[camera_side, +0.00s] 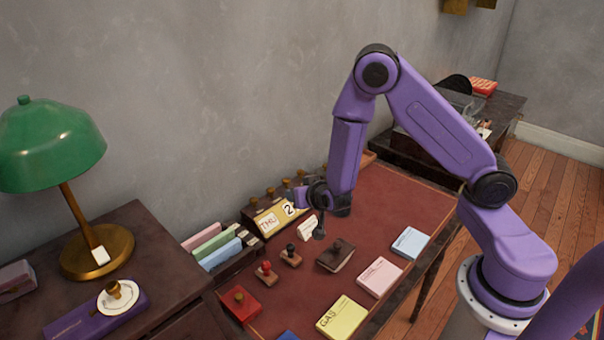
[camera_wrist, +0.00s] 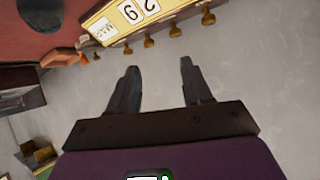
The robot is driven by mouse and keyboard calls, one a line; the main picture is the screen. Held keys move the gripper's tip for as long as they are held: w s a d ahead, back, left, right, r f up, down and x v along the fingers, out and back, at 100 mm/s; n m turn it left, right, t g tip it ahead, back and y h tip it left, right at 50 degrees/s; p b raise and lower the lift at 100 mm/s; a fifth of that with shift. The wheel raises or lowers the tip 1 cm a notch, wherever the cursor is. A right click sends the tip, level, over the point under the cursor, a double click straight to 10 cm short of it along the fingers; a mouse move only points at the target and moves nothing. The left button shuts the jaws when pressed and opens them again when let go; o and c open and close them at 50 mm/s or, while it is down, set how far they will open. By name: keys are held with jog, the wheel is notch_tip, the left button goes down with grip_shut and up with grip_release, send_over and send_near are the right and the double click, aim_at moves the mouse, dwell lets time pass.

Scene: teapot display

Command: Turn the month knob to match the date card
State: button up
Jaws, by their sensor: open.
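The yellow calendar (camera_side: 270,220) stands on the desk against the wall. In the side view its THU and 2 show, and my arm hides its right part. In the wrist view the calendar (camera_wrist: 115,20) is upside down, with a card that seems to read MAR and digits that look like 2 and 9. Several brass knobs (camera_wrist: 149,42) line its back edge; which is the month knob is not marked. A small white card (camera_side: 308,228), perhaps the date card, stands in front; its text is unreadable. My gripper (camera_wrist: 159,65) is open and empty, apart from the knobs.
Stamps (camera_side: 266,272), a brown block (camera_side: 336,255) and colored pads (camera_side: 380,277) lie on the red desk top in front. Colored cards (camera_side: 214,242) stand left of the calendar. A green lamp (camera_side: 50,145) stands further left. The grey wall is close behind.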

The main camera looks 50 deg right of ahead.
aim_at(301, 171)
jog(key=d+m+h, duration=0.2)
jog(key=d+h, duration=0.1)
jog(key=d, duration=0.3)
jog(key=x, duration=1.7)
jog(key=shift+w+d, duration=0.15)
jog(key=shift+w, duration=0.25)
grip_shut()
